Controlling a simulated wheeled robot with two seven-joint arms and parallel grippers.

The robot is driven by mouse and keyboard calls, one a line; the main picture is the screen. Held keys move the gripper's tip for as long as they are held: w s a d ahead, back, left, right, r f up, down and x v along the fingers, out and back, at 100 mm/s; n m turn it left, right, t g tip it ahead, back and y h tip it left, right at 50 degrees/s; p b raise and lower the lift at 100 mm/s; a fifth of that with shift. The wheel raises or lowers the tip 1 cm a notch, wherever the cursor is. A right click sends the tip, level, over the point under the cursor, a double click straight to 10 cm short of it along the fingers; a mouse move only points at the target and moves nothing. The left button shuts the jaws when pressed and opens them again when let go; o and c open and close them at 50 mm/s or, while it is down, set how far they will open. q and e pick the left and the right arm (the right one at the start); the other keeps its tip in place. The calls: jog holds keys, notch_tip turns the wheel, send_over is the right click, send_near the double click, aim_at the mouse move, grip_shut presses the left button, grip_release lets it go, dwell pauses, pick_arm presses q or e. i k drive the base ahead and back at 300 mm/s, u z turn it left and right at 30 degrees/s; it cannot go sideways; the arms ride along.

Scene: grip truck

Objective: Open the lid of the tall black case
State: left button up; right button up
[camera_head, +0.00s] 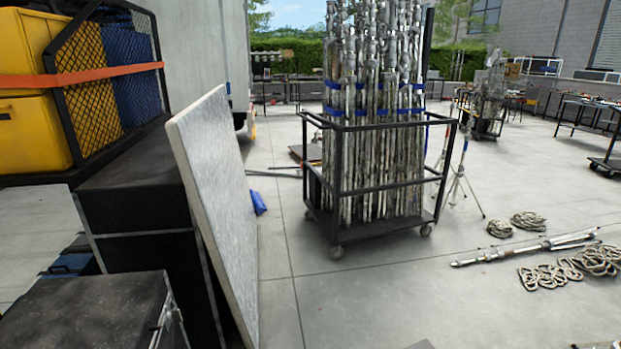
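A tall black case (135,200) with pale metal edging stands at the left, and its top looks closed. A lower black case (85,312) with a scuffed top and metal latches on its right side stands in front of it at the bottom left, also looking closed. I cannot tell for certain which of the two is the task's case. A large grey-white panel (220,200) leans along the right side of the taller case and hides part of it. Neither of my grippers shows in the head view.
Yellow bins (30,90) and a blue bin (128,75) sit behind mesh above the case. A wheeled cart (385,222) of metal stands is ahead. Coiled ropes (545,275) and metal poles (525,248) lie at right. The floor between panel and cart is mostly clear.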

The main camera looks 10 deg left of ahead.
aim_at(116, 312)
jog(key=u, duration=0.55)
jog(key=k, duration=0.6)
jog(key=z, duration=0.5)
